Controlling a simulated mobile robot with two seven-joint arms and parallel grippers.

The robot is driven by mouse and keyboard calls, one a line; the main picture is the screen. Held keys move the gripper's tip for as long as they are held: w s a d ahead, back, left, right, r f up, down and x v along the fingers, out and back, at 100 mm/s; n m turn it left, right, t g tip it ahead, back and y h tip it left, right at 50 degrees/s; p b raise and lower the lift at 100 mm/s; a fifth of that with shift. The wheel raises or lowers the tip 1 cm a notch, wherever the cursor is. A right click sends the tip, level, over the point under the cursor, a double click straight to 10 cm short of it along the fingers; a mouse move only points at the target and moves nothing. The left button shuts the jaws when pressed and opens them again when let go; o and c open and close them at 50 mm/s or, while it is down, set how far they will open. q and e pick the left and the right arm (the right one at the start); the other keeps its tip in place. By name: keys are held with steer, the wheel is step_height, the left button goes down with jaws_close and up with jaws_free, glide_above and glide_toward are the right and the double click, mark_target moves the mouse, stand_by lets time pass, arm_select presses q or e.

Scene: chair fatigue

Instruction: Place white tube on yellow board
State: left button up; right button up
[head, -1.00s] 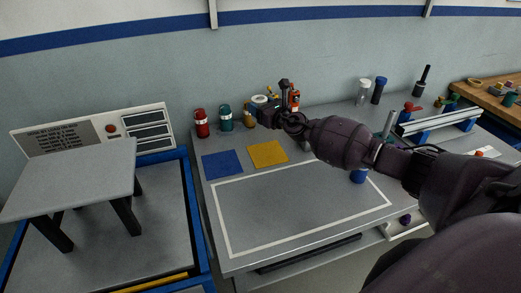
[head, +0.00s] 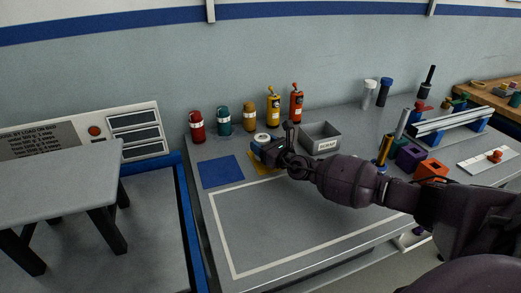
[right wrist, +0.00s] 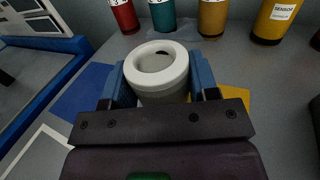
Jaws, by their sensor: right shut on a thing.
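The white tube (right wrist: 157,68) stands upright between the blue fingers of my right gripper (right wrist: 160,85) in the right wrist view. My right gripper (head: 262,150) is shut on it, and the tube's white top (head: 262,137) shows in the head view. The yellow board (head: 262,168) lies flat on the table, mostly hidden under the gripper; a corner shows in the right wrist view (right wrist: 234,98). The tube is over or by the board's far edge; I cannot tell whether it touches down. My left gripper is not in view.
A blue board (head: 221,171) lies left of the yellow one. Red (head: 197,127), teal (head: 223,120) and other bottles stand behind. A grey bin (head: 320,138) is to the right. The white-outlined table area (head: 290,225) in front is clear.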

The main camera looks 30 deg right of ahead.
steer(key=shift+w+f, duration=0.1)
steer(key=shift+f, duration=0.7)
steer(key=shift+r, duration=0.2)
steer(key=shift+f, duration=0.25)
steer(key=o, duration=0.9)
steer(key=shift+o, duration=0.2)
